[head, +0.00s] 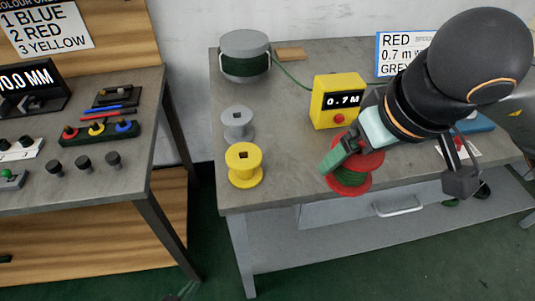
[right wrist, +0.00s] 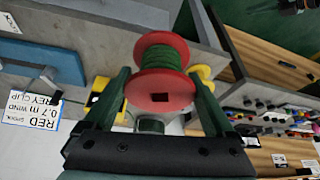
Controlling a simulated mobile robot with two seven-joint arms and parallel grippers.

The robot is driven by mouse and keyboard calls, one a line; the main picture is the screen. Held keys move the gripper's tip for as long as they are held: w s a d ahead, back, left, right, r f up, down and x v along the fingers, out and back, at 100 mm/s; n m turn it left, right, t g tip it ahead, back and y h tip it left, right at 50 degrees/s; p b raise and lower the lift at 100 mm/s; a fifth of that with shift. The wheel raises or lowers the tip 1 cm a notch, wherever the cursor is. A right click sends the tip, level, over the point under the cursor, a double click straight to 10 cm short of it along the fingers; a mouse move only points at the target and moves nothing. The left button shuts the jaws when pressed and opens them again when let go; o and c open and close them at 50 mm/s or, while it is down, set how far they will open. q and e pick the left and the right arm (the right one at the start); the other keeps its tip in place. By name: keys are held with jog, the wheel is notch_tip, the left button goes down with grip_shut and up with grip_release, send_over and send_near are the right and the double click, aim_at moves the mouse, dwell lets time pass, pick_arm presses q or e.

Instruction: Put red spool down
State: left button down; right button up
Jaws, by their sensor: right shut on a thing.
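The red spool (head: 345,186) is wound with green wire and hangs in my right gripper (head: 349,160) at the front edge of the right-hand workbench (head: 285,178). In the right wrist view, the spool (right wrist: 160,92) sits between the two dark green fingers of the right gripper (right wrist: 160,80), with its red flange and square hole facing the camera. The right gripper is shut on it. I cannot tell whether the spool touches the bench. My left gripper is not in view.
A yellow spool (head: 243,178) and a grey spool (head: 237,130) stand at the bench's left. A yellow meter box (head: 325,112) reads 0.7 M. A drum of green wire (head: 245,45) stands at the back. Bench surface between the yellow spool and gripper is clear.

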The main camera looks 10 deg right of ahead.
jog(key=w+a+f, duration=0.1)
jog(key=w+f, duration=0.2)
jog(key=w, duration=0.1)
jog(key=w+f, duration=0.3)
jog(key=w, duration=0.1)
jog(key=w+a+f+b, duration=0.1)
jog(key=w+f, duration=0.2)
jog(key=w, duration=0.1)
jog(key=shift+w+a, duration=0.3)
jog(key=shift+a, duration=0.05)
jog(key=x, duration=0.3)
jog(key=shift+s+f, duration=0.2)
jog(key=shift+f, duration=0.3)
pick_arm(q)
jog(key=shift+s+a+f, duration=0.1)
jog(key=shift+s+f, duration=0.1)
jog(key=shift+f, duration=0.4)
jog(key=shift+f, duration=0.1)
jog(key=shift+w+b, duration=0.1)
jog(key=shift+b, duration=0.25)
pick_arm(e)
jog(key=shift+f, duration=0.1)
jog(key=shift+f, duration=0.1)
jog(key=o, duration=1)
pick_arm(q)
jog(key=shift+w+a+r, duration=0.1)
jog(key=shift+w+r, duration=0.2)
jog(key=shift+r, duration=0.1)
pick_arm(e)
jog(key=shift+o, duration=0.2)
